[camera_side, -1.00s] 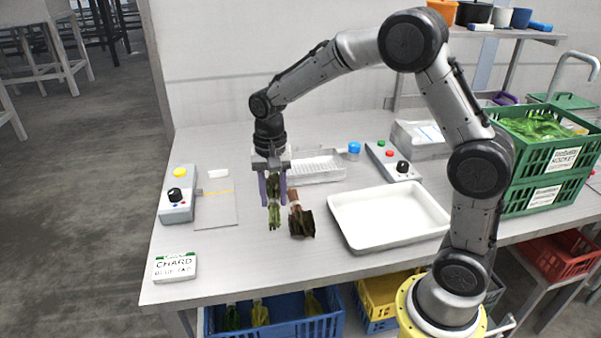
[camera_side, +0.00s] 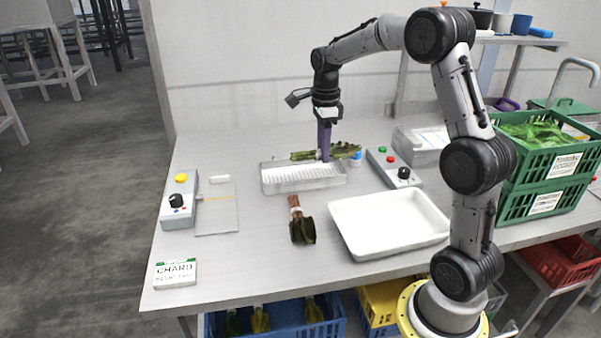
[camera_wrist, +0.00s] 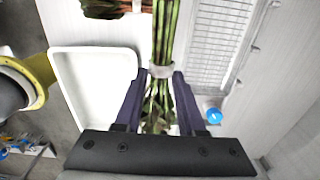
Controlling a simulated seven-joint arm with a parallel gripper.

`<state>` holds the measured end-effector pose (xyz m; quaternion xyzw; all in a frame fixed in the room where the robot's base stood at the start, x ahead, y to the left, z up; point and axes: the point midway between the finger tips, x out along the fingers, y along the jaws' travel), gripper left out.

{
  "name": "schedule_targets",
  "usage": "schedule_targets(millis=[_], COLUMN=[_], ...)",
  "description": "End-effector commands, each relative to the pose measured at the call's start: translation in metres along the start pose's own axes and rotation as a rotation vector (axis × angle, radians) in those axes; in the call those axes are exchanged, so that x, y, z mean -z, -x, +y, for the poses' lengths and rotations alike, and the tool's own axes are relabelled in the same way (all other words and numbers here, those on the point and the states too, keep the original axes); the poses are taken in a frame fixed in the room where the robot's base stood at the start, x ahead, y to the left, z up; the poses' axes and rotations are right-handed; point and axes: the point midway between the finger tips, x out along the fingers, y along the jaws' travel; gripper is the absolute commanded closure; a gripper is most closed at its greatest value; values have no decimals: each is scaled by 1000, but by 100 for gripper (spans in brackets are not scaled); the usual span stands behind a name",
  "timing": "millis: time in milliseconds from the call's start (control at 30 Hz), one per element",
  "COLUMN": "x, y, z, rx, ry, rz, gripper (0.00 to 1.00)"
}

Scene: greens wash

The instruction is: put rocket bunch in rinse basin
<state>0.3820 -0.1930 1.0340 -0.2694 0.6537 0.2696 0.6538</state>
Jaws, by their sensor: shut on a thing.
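My gripper (camera_side: 326,156) is shut on a green leafy bunch (camera_side: 346,151), at its pale band. In the wrist view the fingers (camera_wrist: 161,73) close on the band, with the bunch's stems (camera_wrist: 166,30) pointing up the picture and leaves between the fingers. A white shallow basin (camera_side: 390,249) stands empty at the front right of the metal tray; it also shows in the wrist view (camera_wrist: 100,95). I cannot read a label on the held bunch.
A second, dark reddish bunch (camera_side: 301,229) lies on the table left of the white basin. Control boxes (camera_side: 179,201) (camera_side: 394,167) stand at left and back right. A chard card (camera_side: 175,273) lies front left. Green crates (camera_side: 545,170) stand at right. The front middle table is clear.

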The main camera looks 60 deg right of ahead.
Motion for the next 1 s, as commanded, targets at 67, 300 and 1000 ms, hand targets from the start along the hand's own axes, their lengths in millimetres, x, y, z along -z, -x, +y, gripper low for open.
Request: schedule_targets(millis=[67, 300, 1000], x=[-5, -21, -41], y=[-8, -30, -103], z=[-15, -61, -119], rx=[-2, -1, -2], ry=[1, 3, 4], rz=[1, 1, 1], gripper=[100, 100, 100])
